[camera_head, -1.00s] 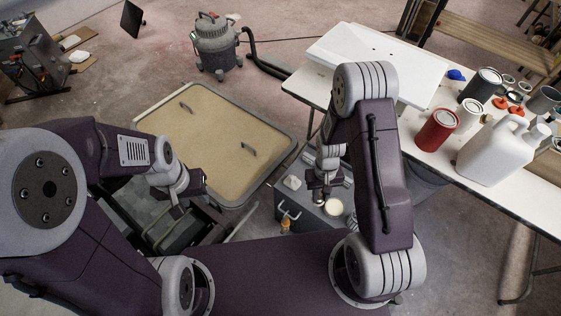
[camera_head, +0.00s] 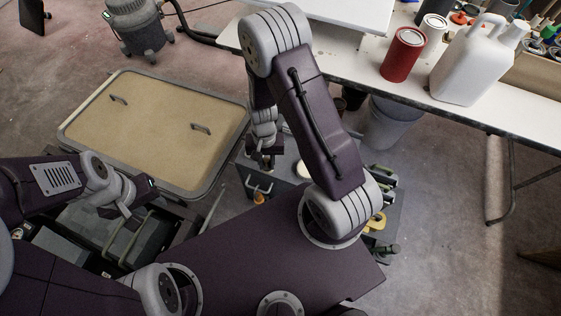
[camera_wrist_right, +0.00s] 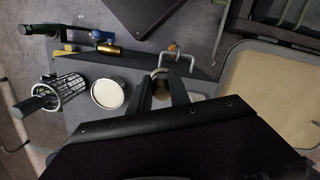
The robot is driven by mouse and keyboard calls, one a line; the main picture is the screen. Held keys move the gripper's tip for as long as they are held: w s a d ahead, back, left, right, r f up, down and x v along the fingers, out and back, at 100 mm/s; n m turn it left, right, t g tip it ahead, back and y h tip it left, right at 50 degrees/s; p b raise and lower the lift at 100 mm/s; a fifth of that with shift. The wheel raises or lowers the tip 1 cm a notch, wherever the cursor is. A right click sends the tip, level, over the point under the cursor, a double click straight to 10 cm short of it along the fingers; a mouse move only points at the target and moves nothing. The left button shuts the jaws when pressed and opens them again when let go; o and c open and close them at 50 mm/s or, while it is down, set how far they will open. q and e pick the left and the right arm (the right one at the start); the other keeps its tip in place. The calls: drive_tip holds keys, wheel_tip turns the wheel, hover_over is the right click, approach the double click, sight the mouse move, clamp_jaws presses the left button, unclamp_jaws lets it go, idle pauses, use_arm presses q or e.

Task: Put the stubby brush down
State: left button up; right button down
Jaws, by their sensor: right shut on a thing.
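My right gripper (camera_head: 266,162) hangs over the dark grey surface beside my base. In the right wrist view, its fingers (camera_wrist_right: 160,92) are shut on a small round brown thing, which I take to be the stubby brush (camera_wrist_right: 160,88). It is seen nearly end-on, and most of it is hidden by the fingers. I cannot tell whether it touches the surface below. My left gripper (camera_head: 126,212) is at the left above dark trays, and its jaws are too small and dark to read.
A round cream-topped tin (camera_wrist_right: 107,93) stands beside the right fingers, also visible in the head view (camera_head: 303,169). A wire basket (camera_wrist_right: 66,88), a brass-coloured piece (camera_wrist_right: 109,49) and a metal handle (camera_wrist_right: 177,53) are close by. A tan-topped panel (camera_head: 155,130) lies beyond. The white table (camera_head: 460,115) is at right.

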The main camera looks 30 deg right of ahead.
drive_tip(key=w+d+f+b, duration=0.1)
drive_tip(key=d+f, duration=0.1)
drive_tip(key=f, duration=0.1)
drive_tip(key=w+d+f+b, duration=0.1)
drive_tip(key=d+f, duration=0.1)
drive_tip(key=f, duration=0.1)
drive_tip(key=w+d+f+b, duration=0.1)
drive_tip(key=d+f, duration=0.2)
drive_tip(key=shift+w+d, duration=0.1)
drive_tip(key=shift+w, duration=0.3)
drive_tip(key=shift+f, duration=0.1)
drive_tip(key=c, duration=1.2)
unclamp_jaws()
